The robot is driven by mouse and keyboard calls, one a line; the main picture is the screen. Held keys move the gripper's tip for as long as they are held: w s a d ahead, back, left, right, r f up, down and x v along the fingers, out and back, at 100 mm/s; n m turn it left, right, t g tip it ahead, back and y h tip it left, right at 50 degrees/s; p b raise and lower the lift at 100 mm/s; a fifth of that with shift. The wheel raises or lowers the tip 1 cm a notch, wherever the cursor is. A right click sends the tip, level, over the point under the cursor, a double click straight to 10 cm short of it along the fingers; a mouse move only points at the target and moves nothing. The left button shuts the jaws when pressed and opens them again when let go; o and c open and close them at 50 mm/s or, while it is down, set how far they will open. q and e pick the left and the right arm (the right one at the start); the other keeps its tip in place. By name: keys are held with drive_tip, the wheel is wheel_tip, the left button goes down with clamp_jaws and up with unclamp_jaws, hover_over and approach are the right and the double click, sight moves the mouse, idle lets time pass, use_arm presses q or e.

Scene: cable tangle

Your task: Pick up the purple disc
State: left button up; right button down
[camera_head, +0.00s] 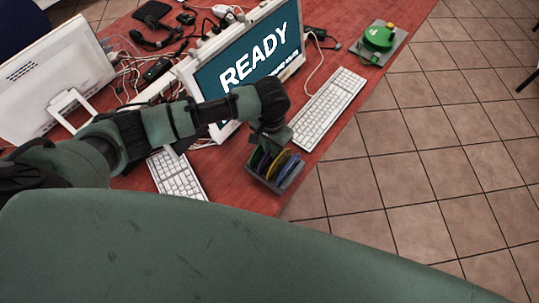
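A small grey rack (272,184) stands at the table's front right edge and holds several thin discs on edge. A yellow disc (279,163) and a blue disc (287,170) show in it, with darker bluish discs to their left. I cannot tell for sure which one is the purple disc at this size. My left gripper (263,148) points down at the rack from above and hides the upper left part of the discs. Its fingers are too small and dark to show whether they are open or hold a disc. My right gripper is not in view.
A monitor reading READY (248,62) stands behind my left arm. White keyboards lie to the right (328,108) and left (178,176) of the rack. A green device (378,40) sits on a grey plate at the far right. Cables clutter the back of the red table (235,190).

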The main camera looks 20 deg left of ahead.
use_arm(q)
wheel_tip(320, 180, down, 4)
drive_tip(key=shift+s+r+p, duration=0.15)
drive_tip(key=shift+p, duration=0.15)
clamp_jaws()
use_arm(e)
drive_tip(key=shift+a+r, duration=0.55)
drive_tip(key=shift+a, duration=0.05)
use_arm(q)
drive_tip(key=shift+r, duration=0.15)
